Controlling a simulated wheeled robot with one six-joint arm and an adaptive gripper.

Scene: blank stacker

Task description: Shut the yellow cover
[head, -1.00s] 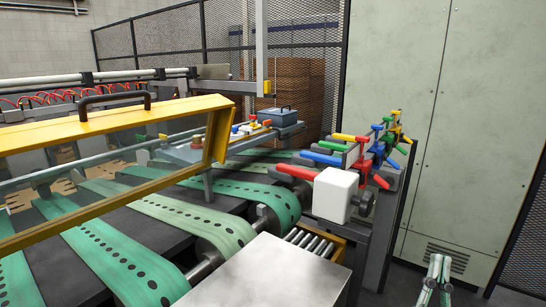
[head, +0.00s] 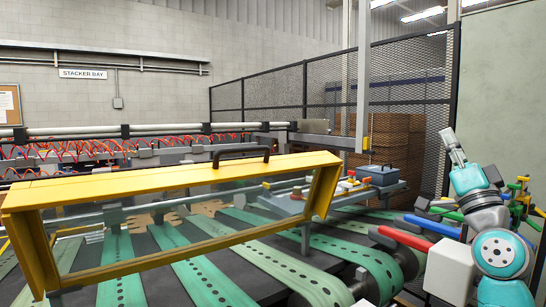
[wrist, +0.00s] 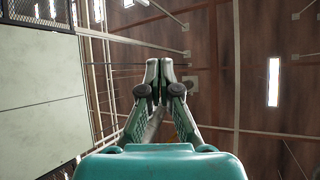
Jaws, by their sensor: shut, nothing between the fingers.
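The yellow cover (head: 175,181) is a yellow-framed, see-through panel in the head view, standing raised at a slant over the green belts. A dark handle (head: 241,153) sits on its top edge. My gripper (head: 449,137) is raised at the right of the head view, pointing up, well apart from the cover. In the wrist view my gripper (wrist: 166,64) has its fingertips together with nothing between them, against the ceiling. The cover does not show in the wrist view.
Green perforated belts (head: 211,266) run under the cover. A blue-grey box (head: 378,175) rests on a shelf behind it. A white block (head: 449,270) and a red-tipped bar (head: 400,238) stand near my arm. Mesh fencing (head: 285,94) closes off the back.

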